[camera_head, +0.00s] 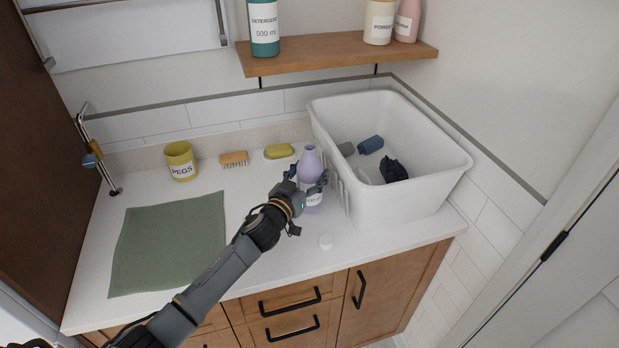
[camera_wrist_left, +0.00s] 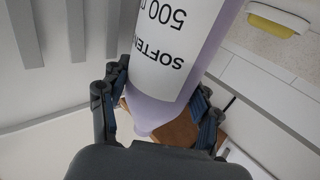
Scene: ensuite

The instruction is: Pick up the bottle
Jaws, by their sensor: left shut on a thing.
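A lilac bottle (camera_head: 309,163) with a white label stands on the white counter, just left of the white tub. My left gripper (camera_head: 311,186) is shut around the bottle's body. In the left wrist view the bottle (camera_wrist_left: 178,55) fills the space between the two fingers of my left gripper (camera_wrist_left: 160,108), and its label reads "SOFTEN" and "500". I cannot tell whether its base is touching the counter. My right gripper is not in view.
The white tub (camera_head: 440,172) holds dark and blue cloth items close to the bottle's right. A yellow peg pot (camera_head: 181,160), a brush (camera_head: 234,159) and a yellow soap dish (camera_head: 279,151) stand behind. A green cloth (camera_head: 168,245) lies left. A wooden shelf (camera_head: 337,52) hangs above.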

